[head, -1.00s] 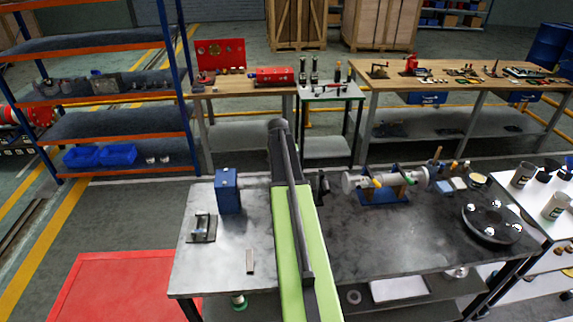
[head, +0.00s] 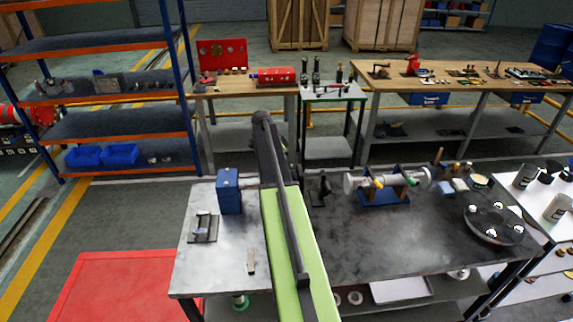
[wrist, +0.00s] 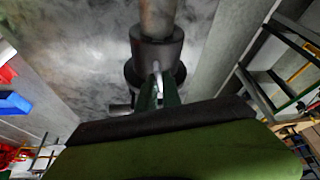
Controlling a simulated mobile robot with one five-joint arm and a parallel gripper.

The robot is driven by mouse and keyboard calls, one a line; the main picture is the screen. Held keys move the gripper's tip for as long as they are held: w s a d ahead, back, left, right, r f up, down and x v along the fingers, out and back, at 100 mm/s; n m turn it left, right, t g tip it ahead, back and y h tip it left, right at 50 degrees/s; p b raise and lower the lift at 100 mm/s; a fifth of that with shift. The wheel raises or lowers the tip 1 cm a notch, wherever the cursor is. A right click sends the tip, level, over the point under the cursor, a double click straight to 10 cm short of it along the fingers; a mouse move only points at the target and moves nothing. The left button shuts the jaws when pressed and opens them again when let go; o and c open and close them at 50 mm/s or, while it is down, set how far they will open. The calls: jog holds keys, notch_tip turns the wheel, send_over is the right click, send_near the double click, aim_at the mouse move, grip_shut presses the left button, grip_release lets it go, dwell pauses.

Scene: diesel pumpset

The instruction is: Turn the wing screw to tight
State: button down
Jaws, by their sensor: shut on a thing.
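In the wrist view, a dark round collar (wrist: 157,48) sits around a brownish rod, above the grey bench top. A small pale metal piece, which looks like the wing screw (wrist: 157,72), stands out at the collar's near side. My gripper (wrist: 158,92) is at this piece, its narrow fingers closed on it. The dark edge of my arm hides the lower part of the fingers. In the head view, my green arm reaches over the bench and hides the gripper and the wing screw. How far the screw is turned cannot be told.
A blue block (head: 229,192) and a small bracket on a dark plate (head: 203,229) stand left of my arm. A black stand (head: 319,190), a silver cylinder on a blue base (head: 385,190) and a round dark plate (head: 493,225) are to the right.

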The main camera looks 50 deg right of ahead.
jog(key=shift+d+m+g+y, duration=0.1)
jog(key=shift+m+g+y, duration=0.35)
jog(key=shift+m, duration=1.05)
jog(key=c, duration=1.5)
grip_release()
jog(key=shift+r, duration=0.1)
jog(key=p+v, duration=1)
jog(key=v, duration=0.1)
jog(key=p+v, duration=0.6)
jog(key=shift+w, duration=0.3)
